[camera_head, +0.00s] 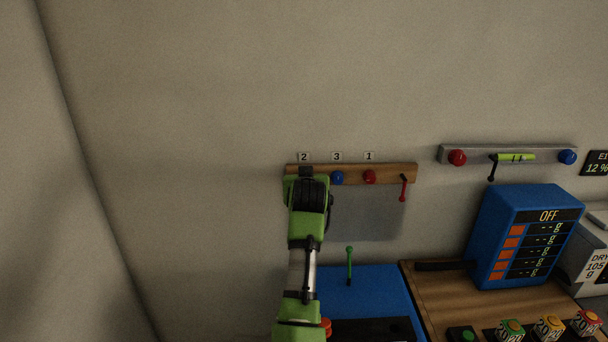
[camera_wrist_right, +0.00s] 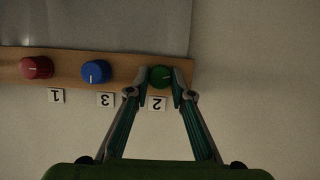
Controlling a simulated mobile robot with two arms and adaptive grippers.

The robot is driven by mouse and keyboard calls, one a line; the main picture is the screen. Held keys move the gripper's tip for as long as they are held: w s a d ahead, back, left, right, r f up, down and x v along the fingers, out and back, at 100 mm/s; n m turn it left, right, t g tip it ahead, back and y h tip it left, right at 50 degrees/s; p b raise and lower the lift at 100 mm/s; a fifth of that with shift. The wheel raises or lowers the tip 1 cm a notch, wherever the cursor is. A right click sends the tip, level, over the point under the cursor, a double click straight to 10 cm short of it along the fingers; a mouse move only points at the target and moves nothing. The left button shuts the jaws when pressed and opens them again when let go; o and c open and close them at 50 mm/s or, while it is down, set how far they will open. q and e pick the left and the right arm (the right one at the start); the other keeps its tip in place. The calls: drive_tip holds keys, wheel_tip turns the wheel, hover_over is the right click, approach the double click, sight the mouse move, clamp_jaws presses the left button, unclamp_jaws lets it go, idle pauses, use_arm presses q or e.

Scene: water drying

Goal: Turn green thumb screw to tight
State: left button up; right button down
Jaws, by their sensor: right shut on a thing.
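The green thumb screw (camera_wrist_right: 160,77) is a round knob at the end of a wooden strip (camera_wrist_right: 122,70), beside the label 2. My right gripper (camera_wrist_right: 160,88) has its two fingers on either side of the green screw and is shut on it in the right wrist view. In the head view my right arm's green and black links hide the screw, and the wooden strip (camera_head: 397,173) shows on the wall. My left gripper is not in view.
A blue knob (camera_wrist_right: 95,72) and a red knob (camera_wrist_right: 36,68) sit on the same strip, labelled 3 and 1. A red lever (camera_head: 403,188) hangs at the strip's right end. Below stand a blue base (camera_head: 375,285) with a green lever (camera_head: 349,265) and a blue display box (camera_head: 515,240).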

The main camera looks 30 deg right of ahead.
drive_tip(key=shift+d+f+m+t+y+p, duration=0.1)
drive_tip(key=shift+m+t+y+p, duration=0.2)
drive_tip(key=shift+m+y+p, duration=0.55)
drive_tip(key=shift+m, duration=0.25)
drive_tip(key=shift+f, duration=0.1)
drive_tip(key=c, duration=1.8)
unclamp_jaws()
wheel_tip(320, 180, up, 10)
drive_tip(key=shift+r, duration=0.1)
